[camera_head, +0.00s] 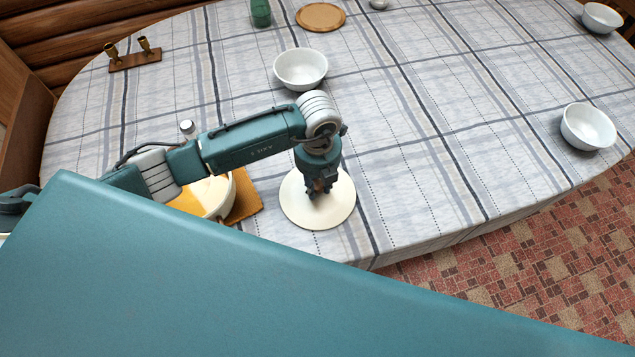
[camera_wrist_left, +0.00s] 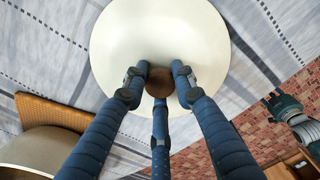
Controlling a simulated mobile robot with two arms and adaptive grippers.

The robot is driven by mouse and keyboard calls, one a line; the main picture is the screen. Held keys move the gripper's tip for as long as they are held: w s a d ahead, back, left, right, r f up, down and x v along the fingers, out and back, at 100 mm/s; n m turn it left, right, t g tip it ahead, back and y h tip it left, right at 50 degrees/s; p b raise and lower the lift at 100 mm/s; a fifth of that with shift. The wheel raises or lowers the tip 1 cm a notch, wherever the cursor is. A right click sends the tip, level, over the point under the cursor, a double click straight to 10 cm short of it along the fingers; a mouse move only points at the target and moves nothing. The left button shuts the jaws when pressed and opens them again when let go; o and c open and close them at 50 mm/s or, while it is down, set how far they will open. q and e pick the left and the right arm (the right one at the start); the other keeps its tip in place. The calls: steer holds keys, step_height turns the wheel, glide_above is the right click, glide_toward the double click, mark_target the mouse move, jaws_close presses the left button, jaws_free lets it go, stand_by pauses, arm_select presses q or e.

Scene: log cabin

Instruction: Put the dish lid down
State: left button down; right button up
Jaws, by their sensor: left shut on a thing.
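The dish lid (camera_head: 332,212) is a round cream disc with a brown knob, near the front edge of the table. It also shows in the left wrist view (camera_wrist_left: 190,40), with its knob (camera_wrist_left: 159,82) between my fingers. My left gripper (camera_head: 320,190) points down over the lid and is shut on the knob. I cannot tell whether the lid touches the tablecloth. A white dish (camera_head: 226,200) with yellowish contents sits left of the lid on a wooden board (camera_head: 246,200), partly hidden by my arm. My right gripper is not in the head view.
The table (camera_head: 430,130) has a checked cloth. A white bowl (camera_head: 300,70) stands behind the lid; others stand right (camera_head: 588,128) and far right (camera_head: 602,18). A candle holder (camera_head: 135,58), round board (camera_head: 320,17) and green object (camera_head: 261,12) lie farther back. Cloth right of the lid is clear.

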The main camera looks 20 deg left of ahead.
mark_target(317, 185)
arm_select(q)
steer(key=shift+f, duration=0.1)
steer(key=c, duration=1.4)
jaws_free()
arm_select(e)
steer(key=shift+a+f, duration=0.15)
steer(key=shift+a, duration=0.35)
arm_select(q)
steer(key=shift+r, duration=0.25)
steer(key=shift+w+r, duration=0.1)
steer(key=shift+r, duration=0.2)
step_height(317, 185, up, 11)
steer(key=b, duration=0.3)
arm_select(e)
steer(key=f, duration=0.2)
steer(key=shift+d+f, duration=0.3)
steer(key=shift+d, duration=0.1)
arm_select(q)
steer(key=shift+r, duration=0.1)
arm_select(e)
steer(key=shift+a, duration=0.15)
